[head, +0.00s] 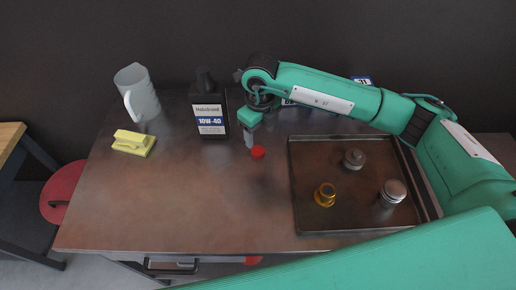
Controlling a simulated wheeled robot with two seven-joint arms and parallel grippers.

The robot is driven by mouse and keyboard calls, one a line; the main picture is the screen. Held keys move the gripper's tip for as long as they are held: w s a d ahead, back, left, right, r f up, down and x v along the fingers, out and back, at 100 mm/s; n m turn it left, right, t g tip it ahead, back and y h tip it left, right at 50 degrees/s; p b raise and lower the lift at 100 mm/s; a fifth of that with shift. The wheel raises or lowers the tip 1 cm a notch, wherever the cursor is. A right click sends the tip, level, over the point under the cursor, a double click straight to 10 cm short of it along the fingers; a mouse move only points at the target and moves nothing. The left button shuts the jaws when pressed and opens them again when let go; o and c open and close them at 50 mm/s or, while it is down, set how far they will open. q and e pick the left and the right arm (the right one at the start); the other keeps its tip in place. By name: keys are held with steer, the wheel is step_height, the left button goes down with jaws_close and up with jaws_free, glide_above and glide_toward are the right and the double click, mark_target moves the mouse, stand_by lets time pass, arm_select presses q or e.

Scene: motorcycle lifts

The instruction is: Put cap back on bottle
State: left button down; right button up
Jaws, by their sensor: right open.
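A dark oil bottle (209,112) with a white and blue 10W-40 label stands upright at the back of the table; its narrow neck points up. A small red cap (258,152) lies on the table to the right of and in front of the bottle. My right gripper (249,138) points down just behind and left of the red cap, and is open and empty. It is apart from the bottle. My left gripper is out of the picture; a green arm link crosses the bottom right.
A metal tray (297,190) at the right holds a brass part (325,194) and two grey metal parts. A grey jug (139,92) and a yellow brush-like block (133,143) stand at the left. Another labelled container is partly hidden behind my right arm. The front middle of the table is clear.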

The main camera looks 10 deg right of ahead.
mark_target(258, 150)
steer(key=shift+f, duration=1.25)
steer(key=shift+a+f+p, duration=0.1)
steer(key=shift+f+p, duration=0.4)
steer(key=shift+p, duration=0.1)
steer(key=f, duration=0.1)
steer(key=f+p, duration=0.1)
steer(key=f, duration=0.1)
steer(key=shift+w+a+f, duration=0.1)
steer(key=shift+w+f, duration=0.15)
steer(key=shift+f, duration=0.4)
steer(key=c, duration=1.1)
